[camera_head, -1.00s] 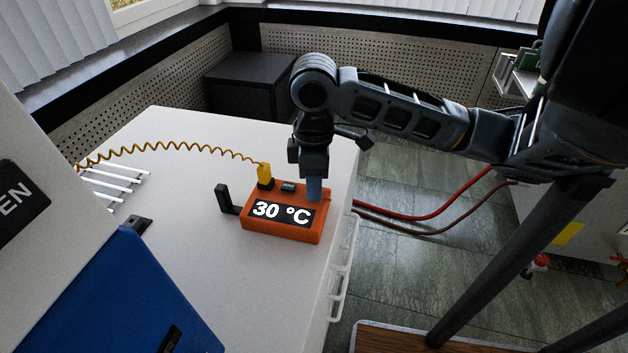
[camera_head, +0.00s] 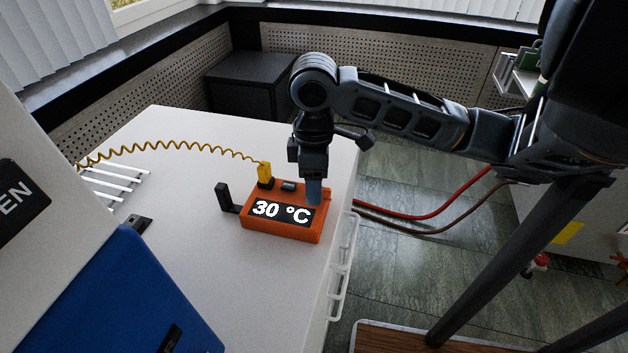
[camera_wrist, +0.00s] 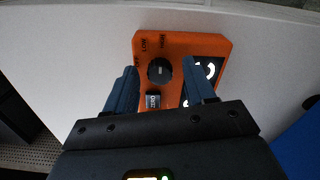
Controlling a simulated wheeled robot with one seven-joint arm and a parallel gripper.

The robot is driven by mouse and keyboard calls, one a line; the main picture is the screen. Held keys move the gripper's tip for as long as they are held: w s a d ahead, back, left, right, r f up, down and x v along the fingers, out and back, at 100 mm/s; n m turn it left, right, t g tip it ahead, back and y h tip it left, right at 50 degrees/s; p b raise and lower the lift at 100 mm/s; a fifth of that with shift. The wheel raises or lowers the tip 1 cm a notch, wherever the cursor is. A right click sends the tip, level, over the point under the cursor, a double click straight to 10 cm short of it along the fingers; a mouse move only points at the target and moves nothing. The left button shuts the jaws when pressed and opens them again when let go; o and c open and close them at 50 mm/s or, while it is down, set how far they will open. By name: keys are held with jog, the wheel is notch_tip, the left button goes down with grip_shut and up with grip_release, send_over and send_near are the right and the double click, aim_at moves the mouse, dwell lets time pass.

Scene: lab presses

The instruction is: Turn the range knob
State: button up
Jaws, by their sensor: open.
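The range knob (camera_wrist: 160,70) is a round black dial with a light pointer mark, on the top face of an orange meter box (camera_wrist: 150,42). In the head view the box (camera_head: 277,230) stands on a white worktop and its display reads 30 °C. My gripper (camera_head: 314,192) points down over the right part of the box and hides the knob there. In the wrist view my gripper (camera_wrist: 161,72) is open, with one blue finger to each side of the knob. Small lettering lies around the knob. I cannot tell whether the fingers touch it.
A yellow plug (camera_head: 264,174) with a coiled cord enters the box's back left. A black upright bracket (camera_head: 225,198) stands left of the box. The white worktop (camera_head: 250,290) is clear in front.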

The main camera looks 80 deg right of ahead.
jog(key=shift+r+p, duration=0.35)
jog(key=shift+r, duration=3.55)
jog(key=shift+s, duration=0.1)
